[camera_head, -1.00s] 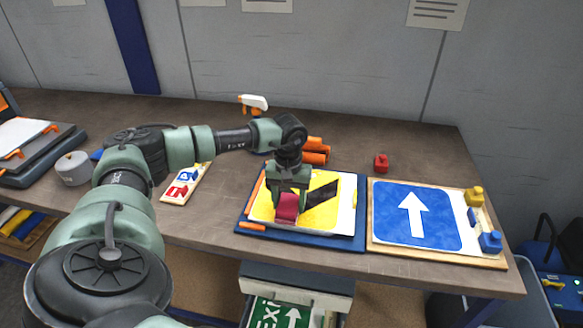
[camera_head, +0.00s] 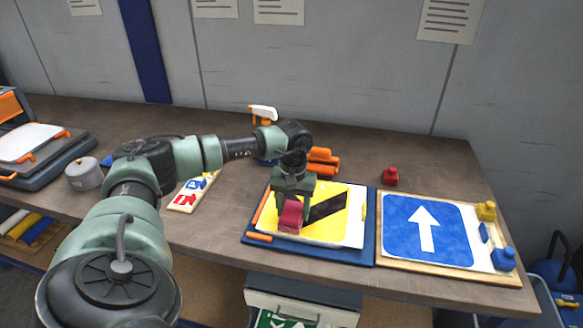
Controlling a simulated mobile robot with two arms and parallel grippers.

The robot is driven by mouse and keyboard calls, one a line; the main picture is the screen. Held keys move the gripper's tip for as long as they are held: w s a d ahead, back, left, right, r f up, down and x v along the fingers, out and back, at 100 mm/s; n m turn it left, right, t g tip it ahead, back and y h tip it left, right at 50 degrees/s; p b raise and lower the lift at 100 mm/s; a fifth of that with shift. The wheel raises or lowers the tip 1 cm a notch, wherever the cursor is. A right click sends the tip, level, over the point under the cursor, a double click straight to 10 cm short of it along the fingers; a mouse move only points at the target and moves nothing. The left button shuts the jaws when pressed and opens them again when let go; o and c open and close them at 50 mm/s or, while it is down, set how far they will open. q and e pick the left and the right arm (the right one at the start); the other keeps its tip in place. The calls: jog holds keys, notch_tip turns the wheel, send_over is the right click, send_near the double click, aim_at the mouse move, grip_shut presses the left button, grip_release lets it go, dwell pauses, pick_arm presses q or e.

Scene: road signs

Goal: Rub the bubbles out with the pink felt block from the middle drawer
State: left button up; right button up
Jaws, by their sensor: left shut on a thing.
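A pink felt block (camera_head: 290,216) is held in my left gripper (camera_head: 292,201), whose jaws are shut on it. The block is over the left part of a yellow sign with black stripes (camera_head: 335,226), touching or just above it; I cannot tell which. The sign lies on a blue board (camera_head: 346,254). Bubbles are too small to make out. A drawer unit (camera_head: 303,298) stands below the table's front edge, its upper part showing. My right gripper is out of view.
A blue arrow sign (camera_head: 450,236) lies on a wooden board at right, with blue and yellow blocks beside it. A red block (camera_head: 390,176), orange rolls (camera_head: 323,161) and a spray bottle (camera_head: 263,114) stand behind. A small sign board (camera_head: 190,191) and a grey pot (camera_head: 83,171) are at left.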

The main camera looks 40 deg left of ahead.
pick_arm(q)
jog(key=shift+w+a, duration=0.1)
jog(key=shift+r+p, duration=1.7)
jog(key=shift+r, duration=0.9)
jog(key=shift+d, duration=0.45)
jog(key=s+d+r+m, duration=0.2)
jog(key=s+d, duration=0.2)
jog(key=d, duration=0.4)
jog(key=s+d+r+m+b, duration=0.1)
jog(key=s+d, duration=0.3)
jog(key=d, duration=0.4)
jog(key=s+d+r+m, duration=0.3)
jog(key=s+d, duration=0.1)
jog(key=d, duration=0.5)
jog(key=shift+s+b, duration=0.25)
jog(key=shift+b, duration=0.05)
jog(key=shift+d, duration=0.1)
